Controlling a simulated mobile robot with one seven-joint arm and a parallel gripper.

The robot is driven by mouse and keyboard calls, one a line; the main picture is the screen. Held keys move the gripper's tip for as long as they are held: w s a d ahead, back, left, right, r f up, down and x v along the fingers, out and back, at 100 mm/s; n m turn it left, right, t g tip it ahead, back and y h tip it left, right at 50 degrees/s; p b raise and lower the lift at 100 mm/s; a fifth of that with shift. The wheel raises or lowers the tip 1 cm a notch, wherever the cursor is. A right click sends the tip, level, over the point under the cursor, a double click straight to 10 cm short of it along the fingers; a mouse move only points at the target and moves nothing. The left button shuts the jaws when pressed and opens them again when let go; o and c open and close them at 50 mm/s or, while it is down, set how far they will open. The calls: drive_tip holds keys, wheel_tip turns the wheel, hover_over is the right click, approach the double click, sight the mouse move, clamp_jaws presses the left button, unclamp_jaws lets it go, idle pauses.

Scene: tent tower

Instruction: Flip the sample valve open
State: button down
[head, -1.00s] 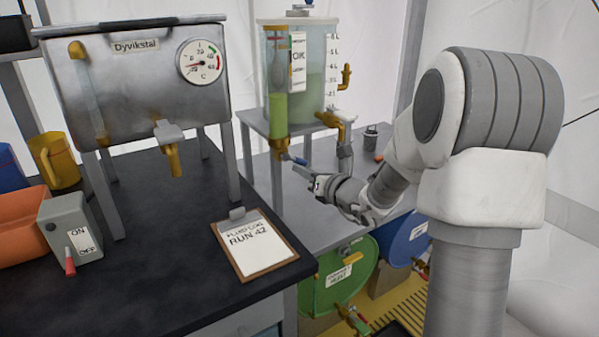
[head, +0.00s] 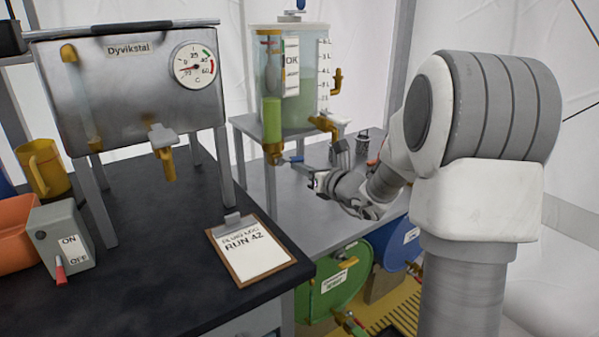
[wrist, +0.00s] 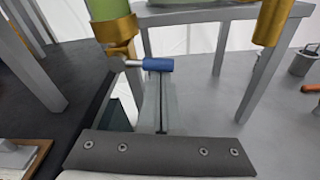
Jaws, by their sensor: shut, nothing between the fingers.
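The sample valve (head: 273,153) is a brass fitting under the green sight tube of the clear tank, and it also shows in the wrist view (wrist: 121,42). Its blue-sleeved handle (wrist: 158,64) sticks out to the right, about level. The handle shows small in the head view (head: 293,159). My gripper (wrist: 160,88) is shut and empty, with its fingertips just under the blue sleeve. In the head view, my gripper (head: 300,170) reaches in from the right, close below the handle. I cannot tell whether the fingers touch it.
The clear tank (head: 312,90) stands on a grey stand (head: 240,123). A brass outlet (wrist: 272,22) hangs to the right of the valve. A clipboard (head: 248,250), a switch box (head: 60,238) and a steel tank (head: 120,85) are on the dark bench at left.

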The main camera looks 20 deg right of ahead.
drive_tip(key=shift+r, duration=0.25)
idle(0.5)
